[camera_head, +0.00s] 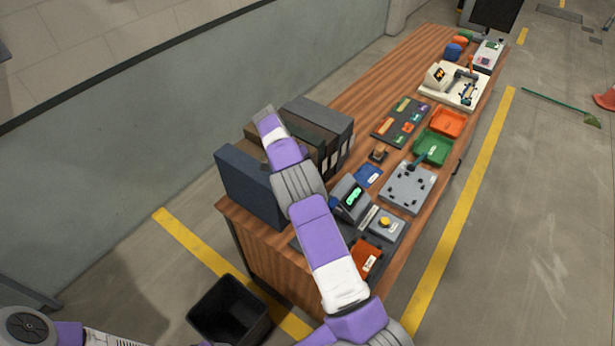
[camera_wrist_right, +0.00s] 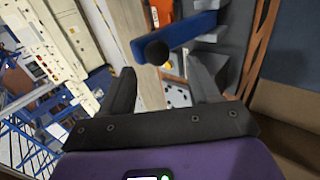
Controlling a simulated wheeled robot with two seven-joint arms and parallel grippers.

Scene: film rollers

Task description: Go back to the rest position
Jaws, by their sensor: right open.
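My right arm, purple and grey, reaches up across the head view over the near end of the wooden bench (camera_head: 262,262) and the row of binders (camera_head: 248,186). Its gripper is hidden in the head view. In the right wrist view my right gripper (camera_wrist_right: 164,82) is open, its two dark fingers well apart. A blue bar (camera_wrist_right: 190,32) with a round black knob (camera_wrist_right: 156,52) shows beyond the fingertips; I cannot tell how far off it is. Nothing is visibly gripped. Only part of my left arm shows at the lower left of the head view; its gripper is out of view.
The bench carries a grey plate (camera_head: 396,188), a green tray (camera_head: 433,148), an orange tray (camera_head: 449,122), a small display device (camera_head: 350,198) and a yellow-button box (camera_head: 386,226). A black bin (camera_head: 228,312) stands on the floor beside it. The floor at right is mostly clear.

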